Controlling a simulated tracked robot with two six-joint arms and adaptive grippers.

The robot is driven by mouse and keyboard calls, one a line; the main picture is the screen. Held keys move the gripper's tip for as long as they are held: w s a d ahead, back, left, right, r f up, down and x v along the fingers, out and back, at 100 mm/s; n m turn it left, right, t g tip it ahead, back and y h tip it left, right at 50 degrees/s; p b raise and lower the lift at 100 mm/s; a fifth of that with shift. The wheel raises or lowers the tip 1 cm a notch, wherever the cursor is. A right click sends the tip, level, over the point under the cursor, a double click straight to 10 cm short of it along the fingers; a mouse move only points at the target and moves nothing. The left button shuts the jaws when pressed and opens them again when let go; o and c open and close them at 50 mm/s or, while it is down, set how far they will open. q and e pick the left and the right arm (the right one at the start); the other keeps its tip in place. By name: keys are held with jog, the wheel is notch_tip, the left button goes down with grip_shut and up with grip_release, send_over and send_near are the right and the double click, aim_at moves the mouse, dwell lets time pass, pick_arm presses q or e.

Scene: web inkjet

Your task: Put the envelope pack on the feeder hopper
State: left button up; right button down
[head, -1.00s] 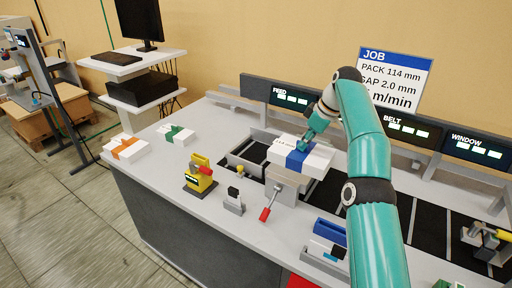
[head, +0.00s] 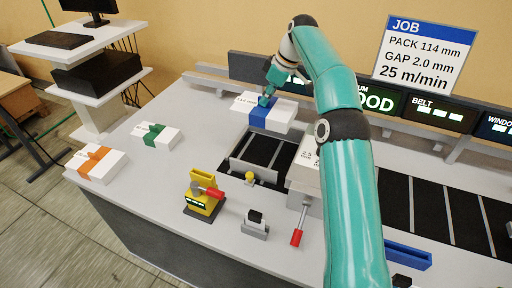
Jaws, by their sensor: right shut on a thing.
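The envelope pack (head: 285,119) is a white block with a blue band. My right gripper (head: 265,100) is shut on it at the blue band, seen from above and behind. The pack is over the back end of the feeder hopper (head: 262,152), a dark-floored bay with low grey walls. It looks raised above it, but the exact gap cannot be told. The gripper's fingertips are partly hidden by the arm and the pack. My left gripper is not in view.
White packs with a green band (head: 168,140) and an orange band (head: 107,165) lie at the left of the table. A yellow device (head: 201,202) and a small grey block (head: 255,226) stand in front. A red-handled lever (head: 297,236) is right of the hopper.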

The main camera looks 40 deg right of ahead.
notch_tip(320, 180, down, 7)
jog(key=b, duration=0.4)
jog(key=shift+r, duration=0.2)
jog(key=shift+w+a+f+b, duration=0.1)
jog(key=shift+f+b, duration=0.2)
jog(key=shift+f, duration=2.95)
jog(key=shift+w+a+f+b, duration=0.1)
jog(key=shift+f+b, duration=0.15)
jog(key=shift+f, duration=2.95)
jog(key=c, duration=1.2)
grip_release()
jog(key=shift+c, duration=0.2)
jog(key=shift+s, duration=0.1)
jog(key=shift+r, duration=0.1)
jog(key=v, duration=1.2)
